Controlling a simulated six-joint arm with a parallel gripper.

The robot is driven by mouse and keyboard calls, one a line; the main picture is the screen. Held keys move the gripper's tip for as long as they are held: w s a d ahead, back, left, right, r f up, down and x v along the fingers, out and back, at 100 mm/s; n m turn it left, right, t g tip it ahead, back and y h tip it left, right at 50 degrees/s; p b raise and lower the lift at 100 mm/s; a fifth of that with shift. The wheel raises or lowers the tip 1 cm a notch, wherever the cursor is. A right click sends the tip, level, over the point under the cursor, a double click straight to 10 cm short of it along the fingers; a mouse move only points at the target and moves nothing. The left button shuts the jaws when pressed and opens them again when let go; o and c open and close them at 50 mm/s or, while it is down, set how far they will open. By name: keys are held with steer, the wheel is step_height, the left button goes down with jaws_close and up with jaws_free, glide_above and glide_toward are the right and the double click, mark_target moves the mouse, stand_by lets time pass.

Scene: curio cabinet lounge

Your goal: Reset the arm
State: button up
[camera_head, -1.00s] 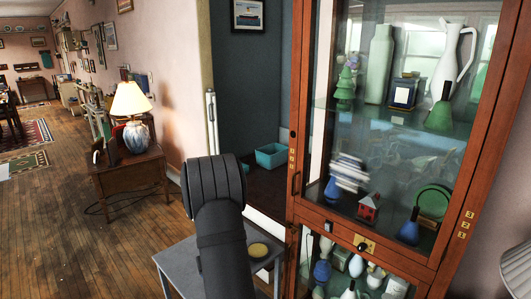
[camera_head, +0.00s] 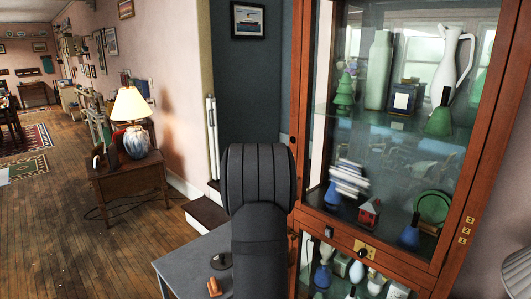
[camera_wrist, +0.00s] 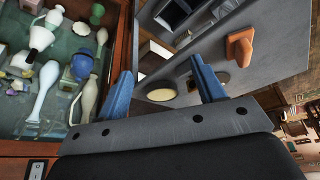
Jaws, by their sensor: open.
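My gripper (camera_wrist: 164,86) shows in the wrist view, its two blue fingers spread apart with nothing between them. It is turned toward the grey table and the curio cabinet. In the head view my dark arm rises in front of the table and beside the cabinet, and it hides the gripper. I cannot tell how far the fingers are from the table.
The wooden glass-fronted cabinet (camera_head: 299,95) stands close at right, holding vases and figurines. A lamp (camera_head: 132,105) stands on a side table at left. Open floor lies left.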

steer(key=s+d+f+m, duration=0.2)
steer(key=s+d+f, duration=0.1)
steer(key=s, duration=0.1)
steer(key=w, duration=0.9)
steer(key=shift+w+a+r+h, duration=0.3)
steer(key=shift+w+a+r, duration=0.1)
steer(key=shift+a, duration=0.05)
steer(key=shift+o, duration=0.2)
steer(key=o, duration=0.6)
steer(key=shift+c, duration=0.2)
